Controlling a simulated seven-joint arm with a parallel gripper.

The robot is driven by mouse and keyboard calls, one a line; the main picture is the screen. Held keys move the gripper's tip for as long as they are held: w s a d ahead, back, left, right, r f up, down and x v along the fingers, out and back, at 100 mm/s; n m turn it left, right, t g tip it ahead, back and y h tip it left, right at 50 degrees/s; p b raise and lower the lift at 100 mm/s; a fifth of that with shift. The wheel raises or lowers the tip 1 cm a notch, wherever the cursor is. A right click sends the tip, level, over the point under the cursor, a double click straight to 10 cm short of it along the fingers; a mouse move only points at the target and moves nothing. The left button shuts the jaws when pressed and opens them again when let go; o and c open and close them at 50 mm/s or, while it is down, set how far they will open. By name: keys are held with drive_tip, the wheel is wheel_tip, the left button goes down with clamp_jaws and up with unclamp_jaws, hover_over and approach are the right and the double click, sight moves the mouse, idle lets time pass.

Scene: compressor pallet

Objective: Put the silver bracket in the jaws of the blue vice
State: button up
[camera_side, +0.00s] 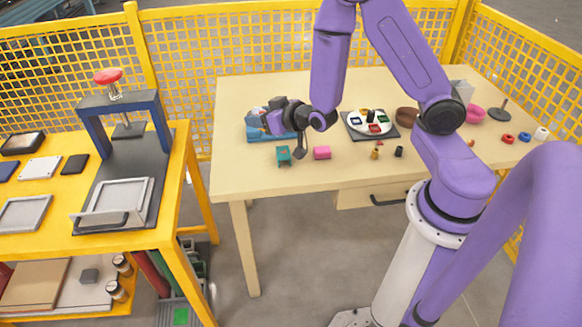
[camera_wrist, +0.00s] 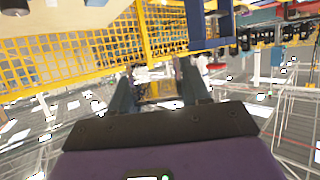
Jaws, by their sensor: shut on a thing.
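My gripper (camera_side: 262,117) is at the left part of the beige table, low over a blue tray-like thing (camera_side: 258,138), and points left. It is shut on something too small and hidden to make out. In the wrist view its two dark fingers (camera_wrist: 158,88) stand apart, with a blurred pale patch between them. I cannot pick out the silver bracket for certain. The blue vice is also not clear; the blue thing under my gripper is partly hidden by it. A small teal block-like thing (camera_side: 284,155) stands just in front, near the table's front edge.
A dark board with a round white plate (camera_side: 382,122) and a brown bowl (camera_side: 407,117) lie further right. A yellow bench (camera_side: 60,243) with a press (camera_side: 120,103) stands left across a gap. Yellow fencing (camera_side: 240,40) runs behind.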

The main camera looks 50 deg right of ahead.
drive_tip(key=shift+s+a+r+n+y, duration=0.1)
drive_tip(key=shift+s+r+n+y, duration=0.1)
drive_tip(key=shift+s, duration=0.15)
drive_tip(key=shift+s+a+r+n+y, duration=0.1)
drive_tip(key=shift+s+y, duration=0.1)
drive_tip(key=shift+s, duration=0.1)
drive_tip(key=w+d+f+m+h, duration=0.1)
drive_tip(key=w+f+m+h, duration=0.25)
drive_tip(key=w, duration=0.25)
drive_tip(key=m+g+h, duration=0.4)
drive_tip(key=m+h, duration=0.2)
hover_over(254, 164)
drive_tip(key=shift+n, duration=0.25)
drive_tip(key=shift+f, duration=2)
drive_tip(key=shift+f, duration=4.85)
drive_tip(key=shift+f, duration=0.15)
